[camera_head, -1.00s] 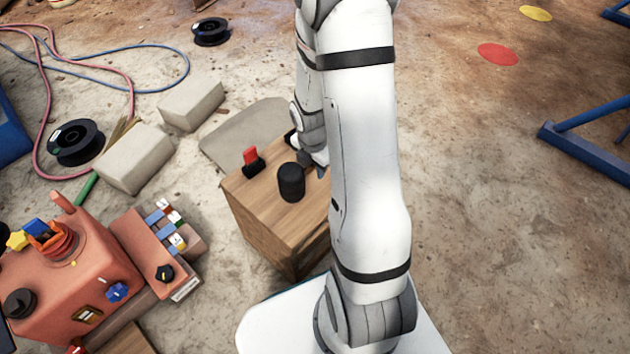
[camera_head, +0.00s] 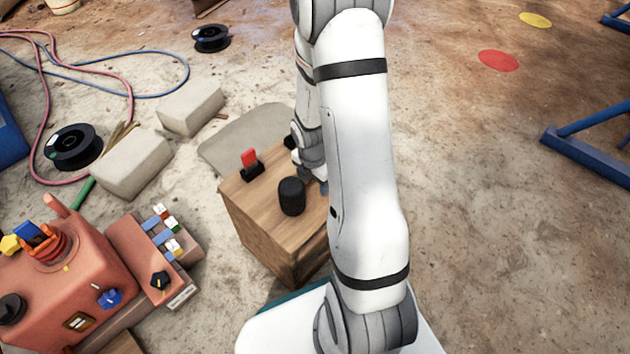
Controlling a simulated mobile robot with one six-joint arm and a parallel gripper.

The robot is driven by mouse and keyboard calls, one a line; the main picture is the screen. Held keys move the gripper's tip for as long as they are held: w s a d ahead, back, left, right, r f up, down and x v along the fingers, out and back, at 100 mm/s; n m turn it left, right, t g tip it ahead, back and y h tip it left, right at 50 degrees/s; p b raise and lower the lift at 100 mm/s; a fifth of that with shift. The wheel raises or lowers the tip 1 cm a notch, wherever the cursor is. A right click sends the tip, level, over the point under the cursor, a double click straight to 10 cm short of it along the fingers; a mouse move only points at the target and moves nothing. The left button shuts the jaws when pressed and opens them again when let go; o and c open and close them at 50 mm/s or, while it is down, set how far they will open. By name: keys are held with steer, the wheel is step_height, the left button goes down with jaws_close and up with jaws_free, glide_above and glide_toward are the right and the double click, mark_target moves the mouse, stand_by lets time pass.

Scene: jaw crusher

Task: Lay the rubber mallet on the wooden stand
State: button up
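The wooden stand (camera_head: 252,222) is a box with a plank top, left of my arm. The rubber mallet's black cylindrical head (camera_head: 291,197) shows upright over the front part of the stand's top. I cannot tell whether it touches the top. Its handle is hidden. My gripper (camera_head: 318,184) is low over the stand, just right of and behind the head, mostly covered by my own arm. The jaws are not clearly visible, but the head moves along with the gripper, so it appears shut on the mallet.
A red-and-black switch-like item (camera_head: 250,164) stands at the stand's back left. Pale blocks (camera_head: 131,163) and a grey slab (camera_head: 243,138) lie beyond. An orange machine (camera_head: 70,285) is at lower left. Blue metal legs (camera_head: 590,158) stand at right, with open floor before them.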

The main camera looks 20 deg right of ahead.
steer(key=shift+r, duration=0.15)
steer(key=r+p, duration=0.2)
steer(key=r, duration=0.1)
steer(key=r+p, duration=0.1)
steer(key=r, duration=0.3)
steer(key=r+p, duration=0.2)
steer(key=r, duration=0.1)
steer(key=shift+s+a+r+p, duration=0.15)
steer(key=shift+a+r+p, duration=0.1)
steer(key=shift+a+p, duration=0.15)
steer(key=shift+a+r, duration=0.1)
steer(key=shift+r, duration=0.6)
steer(key=shift+s+a+r, duration=0.1)
steer(key=shift+r, duration=0.2)
steer(key=s+a+r+m, duration=0.4)
steer(key=s+r+m, duration=0.2)
steer(key=m, duration=0.5)
steer(key=s+a+r+m+y, duration=0.1)
steer(key=s+a+r+m, duration=0.3)
steer(key=s+r+m, duration=0.3)
steer(key=shift+a+r+m+t, duration=0.25)
steer(key=shift+r+m+t, duration=0.15)
steer(key=shift+r+m, duration=1.6)
steer(key=shift+f, duration=0.25)
